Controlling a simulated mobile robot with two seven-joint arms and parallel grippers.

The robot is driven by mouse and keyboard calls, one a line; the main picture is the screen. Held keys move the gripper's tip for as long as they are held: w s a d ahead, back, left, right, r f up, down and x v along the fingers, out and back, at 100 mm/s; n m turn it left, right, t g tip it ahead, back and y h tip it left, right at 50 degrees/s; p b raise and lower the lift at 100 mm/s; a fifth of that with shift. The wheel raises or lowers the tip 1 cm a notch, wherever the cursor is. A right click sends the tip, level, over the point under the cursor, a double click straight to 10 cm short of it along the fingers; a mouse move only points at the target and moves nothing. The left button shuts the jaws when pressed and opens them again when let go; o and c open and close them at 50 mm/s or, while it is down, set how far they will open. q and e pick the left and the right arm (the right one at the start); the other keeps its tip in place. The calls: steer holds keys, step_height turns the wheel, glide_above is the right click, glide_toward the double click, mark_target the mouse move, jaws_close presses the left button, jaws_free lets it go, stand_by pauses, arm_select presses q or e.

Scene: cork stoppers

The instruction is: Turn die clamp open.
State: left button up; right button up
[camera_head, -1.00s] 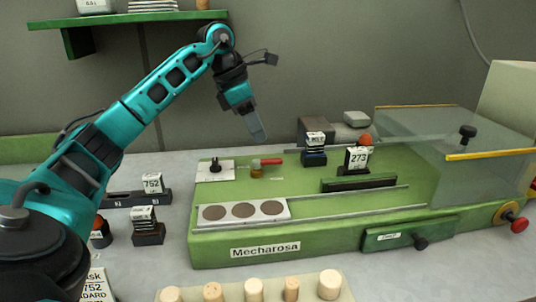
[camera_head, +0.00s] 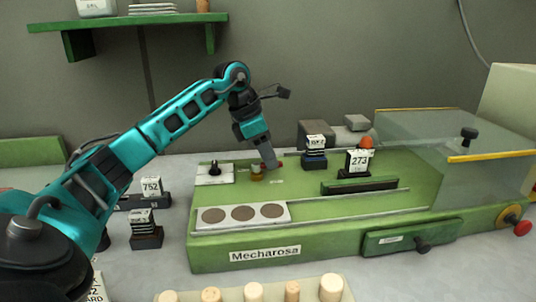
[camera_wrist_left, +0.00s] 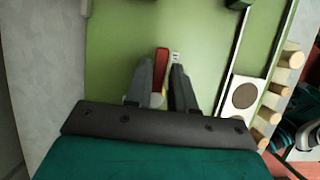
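The die clamp is a small lever with a red handle on a brass-coloured post (camera_head: 257,174), on the green machine bed. My left gripper (camera_head: 270,163) points down over the handle and hides most of it in the head view. In the left wrist view, the red handle (camera_wrist_left: 162,60) lies in line with the gap between the two fingers of my left gripper (camera_wrist_left: 162,72). The fingers are apart, and I cannot tell whether either touches the handle. My right gripper is not in view.
A white plate with a black knob (camera_head: 214,169) sits left of the clamp. A plate with three brown discs (camera_head: 243,214) lies in front. Black label holders, one marked 273 (camera_head: 358,162), stand to the right. Cork stoppers (camera_head: 292,290) stand in a tray at the front.

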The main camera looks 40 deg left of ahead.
arm_select(q)
jaws_close()
